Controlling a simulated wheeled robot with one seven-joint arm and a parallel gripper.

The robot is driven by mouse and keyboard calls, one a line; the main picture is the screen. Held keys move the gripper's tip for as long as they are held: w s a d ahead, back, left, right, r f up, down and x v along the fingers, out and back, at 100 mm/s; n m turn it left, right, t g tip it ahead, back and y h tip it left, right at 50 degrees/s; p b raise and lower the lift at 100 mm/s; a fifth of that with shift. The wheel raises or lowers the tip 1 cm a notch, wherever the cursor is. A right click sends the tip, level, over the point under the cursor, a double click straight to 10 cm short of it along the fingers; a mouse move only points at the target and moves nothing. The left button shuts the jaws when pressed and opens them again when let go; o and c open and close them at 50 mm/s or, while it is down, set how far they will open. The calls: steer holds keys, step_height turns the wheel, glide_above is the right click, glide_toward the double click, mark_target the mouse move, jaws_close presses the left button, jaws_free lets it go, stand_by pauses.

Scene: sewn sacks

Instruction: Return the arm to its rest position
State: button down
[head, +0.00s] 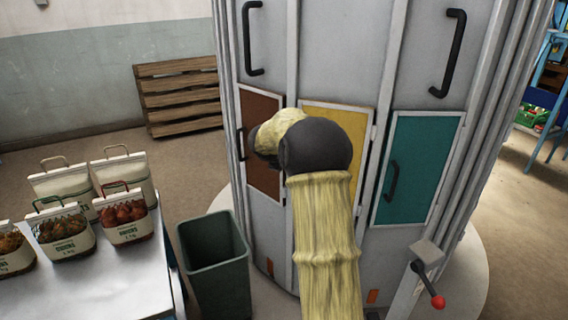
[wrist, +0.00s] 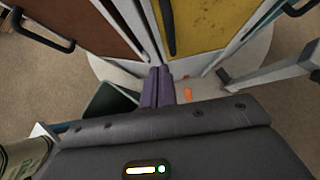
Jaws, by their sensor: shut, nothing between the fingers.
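My arm, in a yellow cloth sleeve with dark grey joints, rises in front of the grey cabinet (head: 398,60) in the head view and bends away to the left. My gripper is hidden behind the arm there. In the wrist view my gripper (wrist: 157,72) shows its two purple fingers pressed together, with nothing between them. The fingers point toward the cabinet's lower part, below the brown door (wrist: 85,35) and the yellow door (wrist: 205,30). Both doors also show in the head view, where the arm partly covers the yellow one.
A metal table (head: 110,272) with several sacks (head: 122,212) stands at the left. A dark green bin (head: 218,265) stands between table and cabinet. A teal door (head: 418,165) and a red-knobbed lever (head: 437,301) are at the right. A wooden pallet (head: 180,97) leans at the back wall.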

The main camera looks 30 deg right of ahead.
steer(key=shift+a+r, duration=0.15)
steer(key=shift+a, duration=0.05)
steer(key=shift+w, duration=0.1)
